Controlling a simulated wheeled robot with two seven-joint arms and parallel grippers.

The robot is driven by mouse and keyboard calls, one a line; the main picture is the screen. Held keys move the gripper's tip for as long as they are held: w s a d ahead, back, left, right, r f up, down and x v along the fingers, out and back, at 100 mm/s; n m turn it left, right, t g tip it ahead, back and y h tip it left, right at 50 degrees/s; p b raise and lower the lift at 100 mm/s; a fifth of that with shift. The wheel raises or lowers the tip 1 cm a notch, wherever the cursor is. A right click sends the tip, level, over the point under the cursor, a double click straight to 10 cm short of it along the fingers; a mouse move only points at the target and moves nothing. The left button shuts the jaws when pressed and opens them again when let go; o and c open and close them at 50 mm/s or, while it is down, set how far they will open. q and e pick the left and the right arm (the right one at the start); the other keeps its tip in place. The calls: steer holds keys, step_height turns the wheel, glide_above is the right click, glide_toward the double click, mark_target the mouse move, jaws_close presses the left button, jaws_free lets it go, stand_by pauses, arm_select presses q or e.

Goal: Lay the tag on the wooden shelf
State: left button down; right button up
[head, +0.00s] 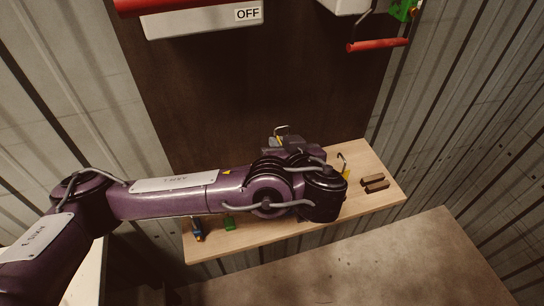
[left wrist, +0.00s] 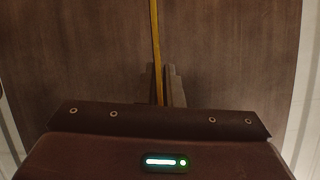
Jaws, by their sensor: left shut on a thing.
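My left gripper (head: 283,138) reaches over the wooden shelf (head: 355,155), near its back edge by the dark panel. It is shut on the tag (left wrist: 155,45), a thin yellow piece seen edge-on between the fingers in the left wrist view. In the head view only a little yellow and a thin loop show at the fingers, and the gripper hides most of the tag. I cannot tell how high it is above the shelf. My left arm covers the middle of the shelf. My right gripper is not in view.
On the shelf are a blue item (head: 198,231), a green item (head: 229,223), a yellow item with a hook (head: 345,170) and brown blocks (head: 375,184). A white box marked OFF (head: 205,19) and a red handle (head: 378,45) are above. The shelf's front strip looks clear.

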arm_select(q)
steer(key=w, duration=0.1)
steer(key=w+a+p, duration=0.1)
steer(key=w, duration=0.1)
steer(key=w+p, duration=0.1)
steer(key=w, duration=0.1)
steer(key=shift+a+r, duration=0.2)
steer(key=shift+a, duration=0.15)
step_height(320, 180, down, 3)
steer(key=shift+s+d+r, duration=0.1)
steer(key=shift+s+r, duration=0.05)
steer(key=shift+r, duration=0.05)
step_height(320, 180, down, 4)
steer(key=shift+r+p, duration=0.15)
steer(key=shift+p, duration=0.95)
steer(key=shift+f, duration=0.25)
steer(key=shift+w+f, duration=0.2)
steer(key=shift+f, duration=0.1)
